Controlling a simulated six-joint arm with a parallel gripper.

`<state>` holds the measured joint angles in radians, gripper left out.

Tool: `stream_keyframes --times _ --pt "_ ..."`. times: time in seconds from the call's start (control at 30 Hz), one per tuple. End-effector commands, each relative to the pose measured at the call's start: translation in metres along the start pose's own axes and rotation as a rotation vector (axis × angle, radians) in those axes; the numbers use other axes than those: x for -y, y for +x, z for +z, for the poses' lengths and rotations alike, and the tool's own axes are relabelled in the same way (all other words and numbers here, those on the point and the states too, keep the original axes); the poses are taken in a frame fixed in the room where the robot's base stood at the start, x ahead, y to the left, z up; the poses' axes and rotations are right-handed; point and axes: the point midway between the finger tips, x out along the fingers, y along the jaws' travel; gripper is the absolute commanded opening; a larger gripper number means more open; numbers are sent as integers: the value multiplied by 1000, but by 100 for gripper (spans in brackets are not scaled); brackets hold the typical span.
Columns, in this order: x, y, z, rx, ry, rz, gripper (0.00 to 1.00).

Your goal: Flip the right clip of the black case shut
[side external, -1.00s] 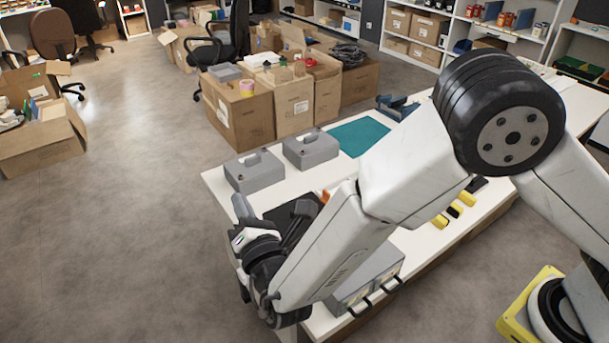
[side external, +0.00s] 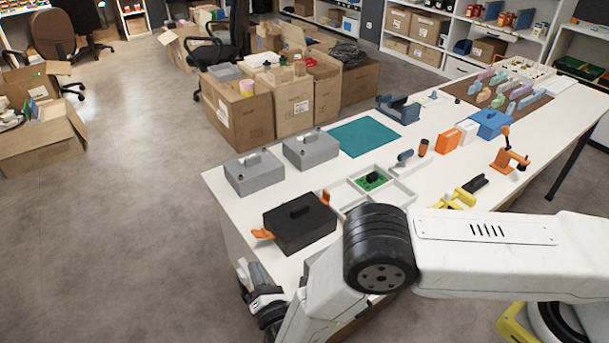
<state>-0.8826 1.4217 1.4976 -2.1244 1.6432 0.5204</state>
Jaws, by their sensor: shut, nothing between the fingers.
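The black case (side external: 300,222) stands on the white table with a dark handle on its lid. One orange clip (side external: 263,234) sticks out at its left end. The other orange clip (side external: 325,197) stands up at its right end. My gripper (side external: 242,268) is shut and empty, off the table's front-left edge, below and left of the case and apart from it. Part of my wrist and arm hides the table's near edge.
Two grey cases (side external: 255,173) stand behind the black case. A white sectioned tray (side external: 345,195) with a green board lies right of it. A teal mat (side external: 363,137) lies farther back. Yellow and orange items stand to the right.

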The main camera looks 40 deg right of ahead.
Motion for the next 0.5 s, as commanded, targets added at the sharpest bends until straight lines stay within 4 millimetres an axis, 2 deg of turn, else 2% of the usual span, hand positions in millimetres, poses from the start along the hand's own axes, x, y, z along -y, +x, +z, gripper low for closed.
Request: stream_keyframes --times 0.2,0.5 --pt "27 -8 -30 -1 -1 0 0" --pt "54 -16 -63 -1 1 0 0"
